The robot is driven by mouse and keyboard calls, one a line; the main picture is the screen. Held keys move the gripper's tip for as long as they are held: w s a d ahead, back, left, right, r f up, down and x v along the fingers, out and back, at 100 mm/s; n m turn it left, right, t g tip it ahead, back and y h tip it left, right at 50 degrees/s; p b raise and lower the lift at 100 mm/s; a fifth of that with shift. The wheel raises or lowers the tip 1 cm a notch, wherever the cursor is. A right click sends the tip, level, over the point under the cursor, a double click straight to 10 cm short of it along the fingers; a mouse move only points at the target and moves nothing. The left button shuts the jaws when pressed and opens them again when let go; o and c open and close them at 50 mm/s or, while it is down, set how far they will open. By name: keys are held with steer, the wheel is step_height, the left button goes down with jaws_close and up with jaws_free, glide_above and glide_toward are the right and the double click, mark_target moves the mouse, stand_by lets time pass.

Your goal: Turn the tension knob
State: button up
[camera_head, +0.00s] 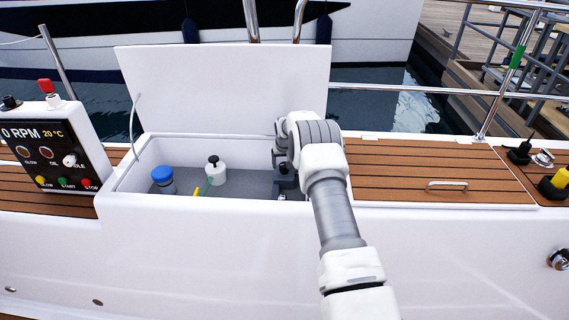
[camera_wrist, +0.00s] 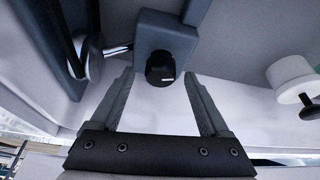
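The tension knob, a small black knob (camera_wrist: 160,68) with a white mark on its face, sits on a dark grey-blue block (camera_wrist: 166,33) in the wrist view. My gripper (camera_wrist: 158,76) is open, with its two grey fingers apart. The fingertips lie to the left and right of the knob in the picture, with gaps on both sides. I cannot tell whether the tips reach as deep as the knob. In the head view my arm reaches into the open locker (camera_head: 130,180) and hides most of the block and my fingers.
In the locker stand a blue-lidded jar (camera_head: 163,176) and a white container with a black top (camera_head: 216,173); the container also shows in the wrist view (camera_wrist: 290,76). The raised lid (camera_head: 220,85) stands behind. A control panel (camera_head: 50,150) is left. A metal rod joins the block's left side.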

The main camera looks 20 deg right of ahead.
steer(key=shift+r, duration=0.1)
steer(key=p+v, duration=0.5)
steer(key=v, duration=1.2)
steer(key=shift+s+p, duration=0.2)
steer(key=shift+p, duration=0.1)
steer(key=shift+r, duration=0.1)
